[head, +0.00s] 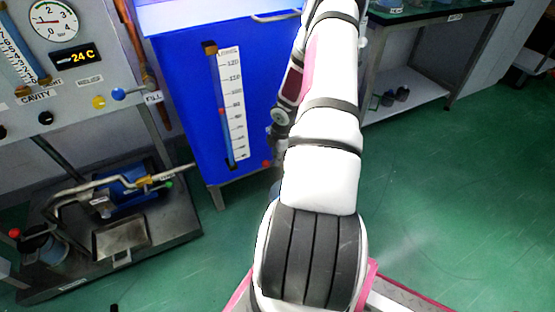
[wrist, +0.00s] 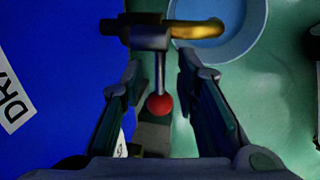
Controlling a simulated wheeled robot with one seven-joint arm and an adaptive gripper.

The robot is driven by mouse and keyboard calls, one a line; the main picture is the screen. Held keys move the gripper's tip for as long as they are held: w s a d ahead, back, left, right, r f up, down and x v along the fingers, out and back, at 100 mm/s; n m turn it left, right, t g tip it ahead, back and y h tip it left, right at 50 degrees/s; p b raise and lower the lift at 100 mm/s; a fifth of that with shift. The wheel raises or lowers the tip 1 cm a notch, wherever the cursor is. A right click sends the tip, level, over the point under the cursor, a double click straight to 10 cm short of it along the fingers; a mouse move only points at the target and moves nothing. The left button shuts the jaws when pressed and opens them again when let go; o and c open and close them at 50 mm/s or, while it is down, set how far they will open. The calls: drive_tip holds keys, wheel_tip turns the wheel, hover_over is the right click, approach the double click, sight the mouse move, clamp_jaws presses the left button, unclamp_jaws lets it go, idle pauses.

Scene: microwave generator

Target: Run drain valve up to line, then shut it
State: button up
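The drain valve (wrist: 150,38) sticks out from the blue tank in the wrist view, with a brass spout (wrist: 200,28) bending right. Its lever ends in a red ball knob (wrist: 160,104). My gripper (wrist: 158,66) is open, with one finger on each side of the lever and knob, and visible gaps between. In the head view, the blue tank (head: 182,100) carries a level tube beside a white scale (head: 233,105), with a small red mark (head: 222,111) partway up. The exact liquid level is too small to tell. My arm hides the gripper in the head view.
A light blue bucket (wrist: 232,40) stands under the spout. A gauge panel (head: 60,75) and a low stand with a tray (head: 122,236) are to the left. A bench with a shelf (head: 405,97) stands behind at right. Green floor at right is clear.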

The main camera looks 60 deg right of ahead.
drive_tip(key=shift+f, duration=0.3)
clamp_jaws()
